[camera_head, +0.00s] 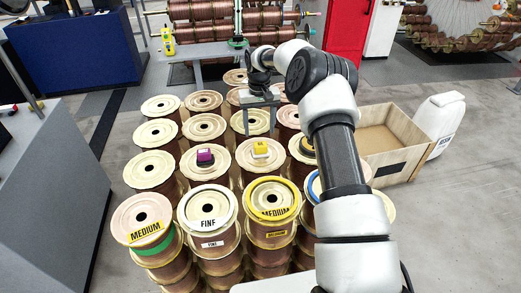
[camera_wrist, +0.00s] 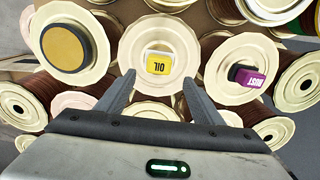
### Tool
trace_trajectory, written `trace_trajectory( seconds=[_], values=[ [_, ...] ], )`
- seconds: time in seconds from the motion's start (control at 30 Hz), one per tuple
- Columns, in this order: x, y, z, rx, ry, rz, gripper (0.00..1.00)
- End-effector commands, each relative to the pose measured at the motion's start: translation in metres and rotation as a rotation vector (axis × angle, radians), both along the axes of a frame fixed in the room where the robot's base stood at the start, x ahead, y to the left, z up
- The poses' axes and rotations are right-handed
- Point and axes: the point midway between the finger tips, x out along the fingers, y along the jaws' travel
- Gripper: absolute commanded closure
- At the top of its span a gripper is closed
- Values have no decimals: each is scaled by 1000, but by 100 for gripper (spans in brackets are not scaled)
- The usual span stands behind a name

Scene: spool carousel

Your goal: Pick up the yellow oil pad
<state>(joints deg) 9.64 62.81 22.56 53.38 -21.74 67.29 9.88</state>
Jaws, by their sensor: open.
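The yellow oil pad (camera_wrist: 158,64) lies on the pale top of a copper spool, with a white rim showing around it and the word OIL on it. It also shows in the head view (camera_head: 260,149), near the middle of the spools. My gripper (camera_wrist: 156,82) is open and empty in the wrist view, its two fingers apart on either side below the pad in the picture. In the head view my gripper (camera_head: 260,104) hangs over the spools behind the pad. No contact with the pad shows.
A purple rust pad (camera_wrist: 246,77) sits on the spool to the right in the wrist view, and a dark-rimmed amber disc (camera_wrist: 63,48) on the spool to the left. Spools stand close together all around. A wooden crate (camera_head: 401,165) and white jug (camera_head: 438,122) stand at right.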

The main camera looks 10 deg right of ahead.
Motion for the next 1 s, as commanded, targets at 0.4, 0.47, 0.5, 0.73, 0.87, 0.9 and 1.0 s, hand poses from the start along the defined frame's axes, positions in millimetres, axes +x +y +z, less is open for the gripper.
trace_trajectory(
  seconds=[0.4,0.47,0.5,0.73,0.87,0.9,1.0],
  values=[
    [-2,-1,-38,1,1,-1,39],
    [-3,-1,-45,1,3,-1,39],
    [-5,-2,-50,1,3,0,39],
    [-6,-3,-82,1,1,-1,39],
    [-6,-3,-84,-1,-2,0,39],
    [-6,-3,-84,-1,-2,0,39],
    [-6,-3,-84,-1,-2,0,46]
  ],
)
